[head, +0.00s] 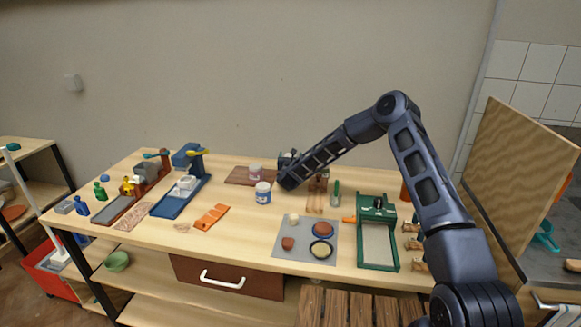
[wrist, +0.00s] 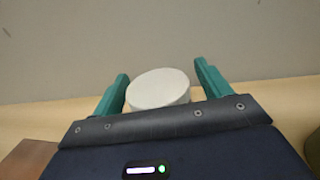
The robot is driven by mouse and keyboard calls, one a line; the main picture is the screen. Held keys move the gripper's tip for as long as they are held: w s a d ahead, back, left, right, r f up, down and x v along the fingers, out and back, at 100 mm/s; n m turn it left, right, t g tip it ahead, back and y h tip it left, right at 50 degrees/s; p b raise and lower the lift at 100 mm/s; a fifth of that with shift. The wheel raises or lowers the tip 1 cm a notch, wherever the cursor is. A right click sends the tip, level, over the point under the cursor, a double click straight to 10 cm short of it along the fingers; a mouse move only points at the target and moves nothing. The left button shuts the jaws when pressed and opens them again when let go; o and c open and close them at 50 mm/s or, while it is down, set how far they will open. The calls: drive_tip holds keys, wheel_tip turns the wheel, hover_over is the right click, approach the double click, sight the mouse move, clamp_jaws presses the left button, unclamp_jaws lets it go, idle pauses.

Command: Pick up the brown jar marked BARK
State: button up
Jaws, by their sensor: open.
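My gripper (head: 287,165) is at the back of the table, near the wall, in the head view. In the wrist view my gripper (wrist: 161,70) is open, with one teal finger on each side of a round white lid (wrist: 160,88). A white-lidded jar with a pinkish-brown label (head: 255,174) stands left of my gripper. A blue-labelled jar (head: 263,195) stands in front.
A brown mat (head: 238,178) lies left of my gripper; a small brown object (head: 318,184) is just right. A grey mat (head: 290,253) with dishes and a green framed device (head: 377,250) are nearer the front.

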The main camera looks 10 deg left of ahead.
drive_tip(key=c, duration=1.3)
drive_tip(key=shift+r, duration=0.1)
